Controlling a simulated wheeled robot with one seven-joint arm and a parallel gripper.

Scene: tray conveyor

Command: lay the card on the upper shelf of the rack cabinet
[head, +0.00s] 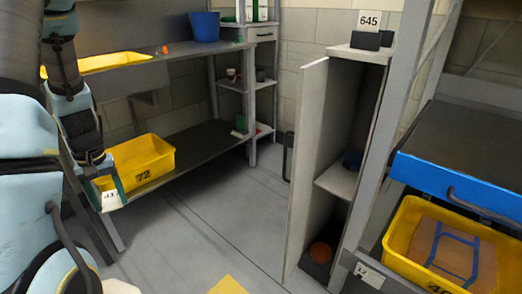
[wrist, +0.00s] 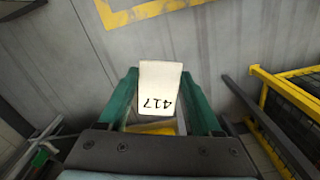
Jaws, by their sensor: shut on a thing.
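My gripper (wrist: 160,105) is shut on a white card (wrist: 160,85) marked 417, which reads upside down in the wrist view. In the head view the card (head: 111,202) hangs low at the left, in front of a yellow bin. A tall narrow grey cabinet (head: 309,150), which I take for the rack cabinet, stands right of centre, well away from my gripper. Its door is open.
A sign marked 645 (head: 369,20) and black blocks stand on the cabinet top. A yellow bin (head: 148,152) marked 72 sits on the left lower conveyor. Another yellow bin (head: 400,235) is at the right under a blue-edged deck (head: 450,180). The middle floor (head: 225,205) is clear.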

